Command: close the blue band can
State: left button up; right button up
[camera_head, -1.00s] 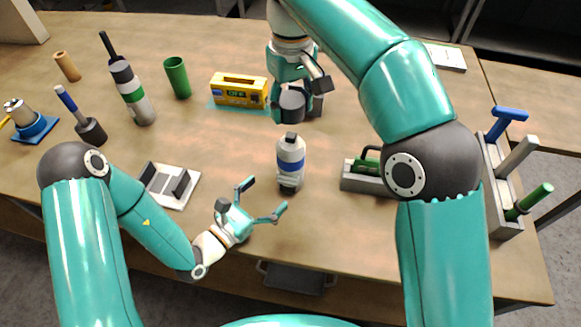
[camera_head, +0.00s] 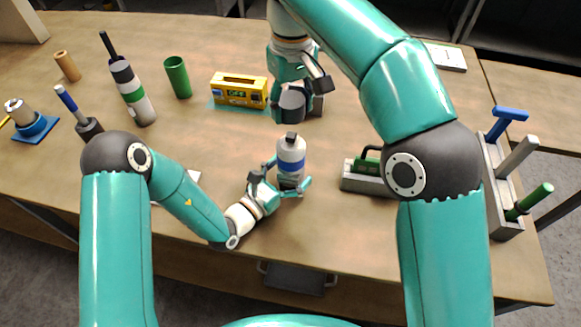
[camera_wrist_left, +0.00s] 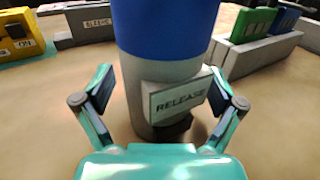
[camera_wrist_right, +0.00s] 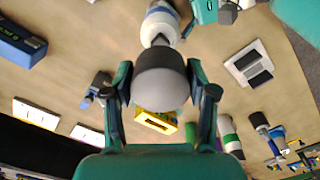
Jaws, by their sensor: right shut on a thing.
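The blue band can (camera_head: 291,152) stands upright on the table, white-grey with a blue band and a dark narrow top. In the left wrist view its blue band (camera_wrist_left: 165,25) and a block marked RELEASE (camera_wrist_left: 180,98) on its grey lower part show. My left gripper (camera_head: 287,182) is open, its fingers on either side of the can's lower part, with gaps visible. My right gripper (camera_head: 300,97) is shut on a grey cap (camera_wrist_right: 163,80), held above and behind the can. The can (camera_wrist_right: 162,22) also shows beyond the cap in the right wrist view.
A yellow device (camera_head: 239,91) stands behind and left of the can. A green cup (camera_head: 177,77) and a green-banded bottle (camera_head: 132,92) are farther left. A grey holder (camera_head: 366,182) with a green item stands to the right. Bare table lies around the can.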

aim_at(292, 136)
pick_arm(q)
jog(key=c, duration=1.6)
jog(key=shift+o, duration=0.2)
pick_arm(e)
jog(key=shift+s+f, duration=0.15)
jog(key=shift+f, duration=2.25)
jog(key=shift+f, duration=0.1)
jog(key=shift+f, duration=0.8)
jog(key=shift+f, duration=0.6)
jog(key=o, duration=0.9)
jog(key=shift+c, duration=0.2)
